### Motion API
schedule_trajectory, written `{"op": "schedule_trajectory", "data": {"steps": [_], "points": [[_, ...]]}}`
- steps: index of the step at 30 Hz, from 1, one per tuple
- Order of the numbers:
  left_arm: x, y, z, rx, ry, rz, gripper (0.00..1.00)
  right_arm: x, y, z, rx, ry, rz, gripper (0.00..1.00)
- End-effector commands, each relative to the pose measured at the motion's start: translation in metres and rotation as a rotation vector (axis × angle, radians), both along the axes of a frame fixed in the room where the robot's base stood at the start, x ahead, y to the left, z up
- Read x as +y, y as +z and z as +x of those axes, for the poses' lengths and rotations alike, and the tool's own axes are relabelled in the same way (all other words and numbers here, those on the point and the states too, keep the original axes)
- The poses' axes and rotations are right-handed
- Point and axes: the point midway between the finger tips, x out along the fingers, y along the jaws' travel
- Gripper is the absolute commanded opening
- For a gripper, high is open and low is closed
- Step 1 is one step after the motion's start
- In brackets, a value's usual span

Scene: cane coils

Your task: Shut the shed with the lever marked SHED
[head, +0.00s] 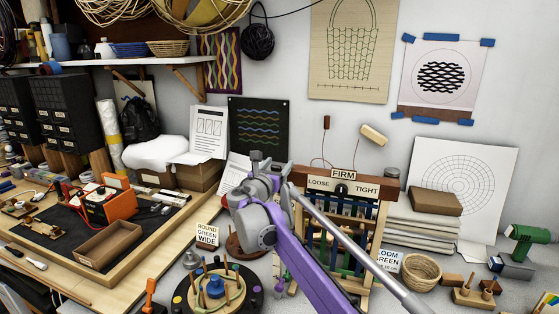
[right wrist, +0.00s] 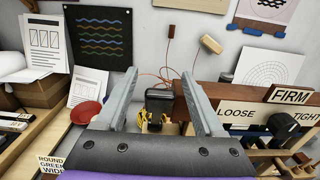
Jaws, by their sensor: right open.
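A small wooden loom (head: 383,215) stands against the wall, with blue and green warp strips and a dial between LOOSE and TIGHT under a FIRM plate (head: 343,174). My right gripper (head: 257,157) is at the loom's upper left corner, open. In the right wrist view its two grey fingers (right wrist: 159,76) stand apart, with a black block-like knob (right wrist: 160,100) showing between them beside the loom's brown wooden end. I cannot tell whether the fingers touch it. No SHED label is legible, so I cannot tell whether this knob is that lever. My left gripper is not in view.
A round dark stand with pegs (head: 215,290) is in front left of the loom. A ROUND GREEN WIDE card (head: 207,235) stands behind it. A coiled basket (head: 421,271) and wooden blocks lie to the right. A workbench with an orange device (head: 107,205) is at left.

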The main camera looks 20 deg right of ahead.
Motion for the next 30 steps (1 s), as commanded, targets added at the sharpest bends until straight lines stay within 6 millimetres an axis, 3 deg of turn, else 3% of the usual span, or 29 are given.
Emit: {"op": "schedule_trajectory", "data": {"steps": [6, 15, 27, 30], "points": [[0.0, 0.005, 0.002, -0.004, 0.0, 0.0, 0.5, -0.011, 0.001, 0.016, -0.001, -0.001, 0.001, 0.7], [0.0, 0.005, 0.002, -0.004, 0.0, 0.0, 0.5, -0.012, -0.001, 0.017, 0.0, 0.0, 0.001, 0.7], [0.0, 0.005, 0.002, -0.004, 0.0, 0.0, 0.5, -0.012, 0.0, 0.017, 0.0, 0.0, 0.001, 0.0], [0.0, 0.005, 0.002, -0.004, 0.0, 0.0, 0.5, -0.012, 0.0, 0.017, 0.0, 0.0, 0.001, 0.0]]}}
